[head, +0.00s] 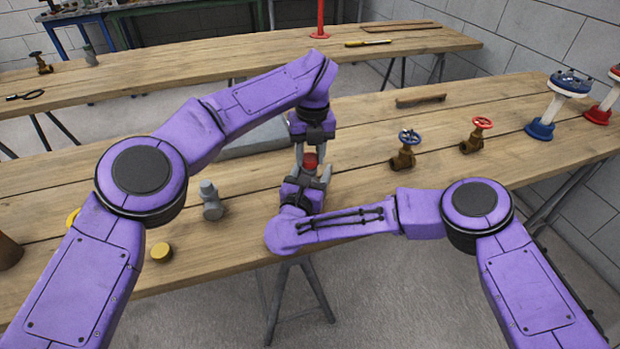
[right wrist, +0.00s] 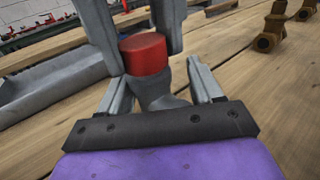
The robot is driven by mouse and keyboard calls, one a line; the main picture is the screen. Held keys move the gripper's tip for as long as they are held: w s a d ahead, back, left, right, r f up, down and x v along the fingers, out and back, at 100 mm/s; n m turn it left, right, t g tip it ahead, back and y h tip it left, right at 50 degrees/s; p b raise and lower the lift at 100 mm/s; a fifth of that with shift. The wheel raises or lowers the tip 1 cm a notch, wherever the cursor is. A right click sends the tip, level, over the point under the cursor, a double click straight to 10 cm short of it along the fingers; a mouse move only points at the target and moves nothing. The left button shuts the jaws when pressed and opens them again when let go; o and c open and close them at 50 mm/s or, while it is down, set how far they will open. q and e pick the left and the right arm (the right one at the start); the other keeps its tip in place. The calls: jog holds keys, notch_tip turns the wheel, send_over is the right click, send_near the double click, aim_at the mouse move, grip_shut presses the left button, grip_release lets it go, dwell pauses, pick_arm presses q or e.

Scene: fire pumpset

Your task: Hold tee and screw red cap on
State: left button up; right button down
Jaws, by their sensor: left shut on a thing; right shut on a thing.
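The red cap (head: 310,160) shows between the fingers of my left gripper (head: 311,155), which points down from above and is shut on it. In the right wrist view the red cap (right wrist: 146,53) sits directly over the grey tee (right wrist: 160,92), upright and seemingly touching it; any thread between them is hidden. My right gripper (right wrist: 162,90) is shut on the tee from the near side, with a finger on each side of it. In the head view the tee is mostly hidden behind my right gripper (head: 307,172).
Another grey fitting (head: 211,202) and a yellow cap (head: 161,252) are on the bench to the left. A grey tray (head: 250,140) lies behind my grippers. A blue-wheeled valve (head: 404,152) and a red-wheeled valve (head: 475,135) stand to the right. The bench's front edge is close.

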pick_arm(q)
jog(key=m, duration=0.6)
jog(key=shift+m, duration=0.3)
pick_arm(e)
jog(key=shift+s+f, duration=0.1)
jog(key=shift+f, duration=0.05)
pick_arm(q)
jog(key=m, duration=0.3)
jog(key=shift+s, duration=0.1)
jog(key=m, duration=0.9)
jog(key=shift+m, duration=0.3)
jog(key=m, duration=0.5)
jog(key=shift+m, duration=0.4)
jog(key=m, duration=0.3)
jog(key=shift+a+f, duration=0.1)
jog(key=m, duration=0.4)
jog(key=shift+m, duration=0.4)
pick_arm(e)
jog(key=shift+d, duration=0.1)
pick_arm(q)
jog(key=m, duration=0.2)
jog(key=shift+a+m, duration=0.1)
jog(key=shift+m, duration=0.3)
